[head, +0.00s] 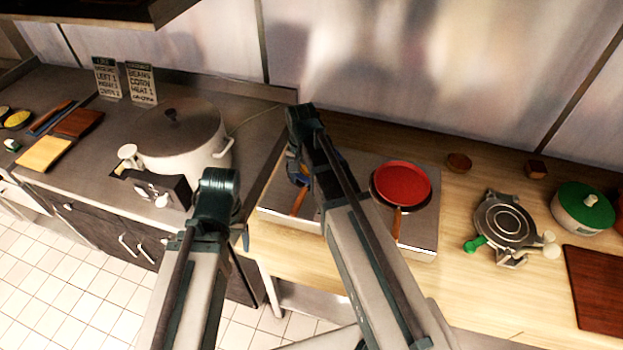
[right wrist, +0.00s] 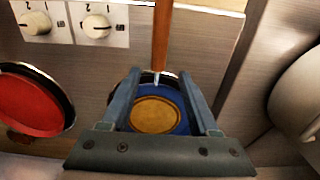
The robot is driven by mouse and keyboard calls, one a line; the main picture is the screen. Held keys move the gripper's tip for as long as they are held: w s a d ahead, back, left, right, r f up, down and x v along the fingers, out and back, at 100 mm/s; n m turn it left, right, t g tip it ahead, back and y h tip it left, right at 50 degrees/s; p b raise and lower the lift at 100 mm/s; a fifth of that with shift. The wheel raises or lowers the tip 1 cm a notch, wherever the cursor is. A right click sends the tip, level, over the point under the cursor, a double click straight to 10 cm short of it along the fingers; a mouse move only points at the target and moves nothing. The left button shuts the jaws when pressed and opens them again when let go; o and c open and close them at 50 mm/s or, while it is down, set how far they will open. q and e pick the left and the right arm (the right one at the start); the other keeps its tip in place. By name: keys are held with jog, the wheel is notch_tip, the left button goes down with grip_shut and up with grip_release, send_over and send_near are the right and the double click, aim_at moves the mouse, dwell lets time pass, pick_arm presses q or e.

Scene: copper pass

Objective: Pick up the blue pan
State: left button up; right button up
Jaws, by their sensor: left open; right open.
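The blue pan (right wrist: 183,122) lies on the metal stove, with a round brown patch in its middle. Its brown handle points up in the right wrist view. In the head view my right arm hides most of the pan, but its handle (head: 299,203) shows. My right gripper (right wrist: 160,75) is open, its two fingers spread over the pan near the handle's root; I cannot tell whether they touch it. In the head view it is mostly hidden behind my right arm. My left gripper (head: 243,238) is mostly hidden behind my left arm, left of the stove, with nothing seen in it.
A red pan (head: 402,185) sits on the stove (head: 419,238) right of the blue pan. A large lidded pot (head: 185,152) stands on the left counter. A round burner (head: 507,220) and a green-lidded pot (head: 583,207) stand on the wooden counter at right.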

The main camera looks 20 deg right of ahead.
aim_at(304, 188)
notch_tip(304, 188, down, 4)
jog(key=b, duration=0.2)
jog(key=shift+s+r+b, duration=0.1)
jog(key=shift+s+b, duration=0.05)
jog(key=shift+b, duration=0.25)
jog(key=shift+r, duration=0.1)
grip_shut()
dwell(0.9)
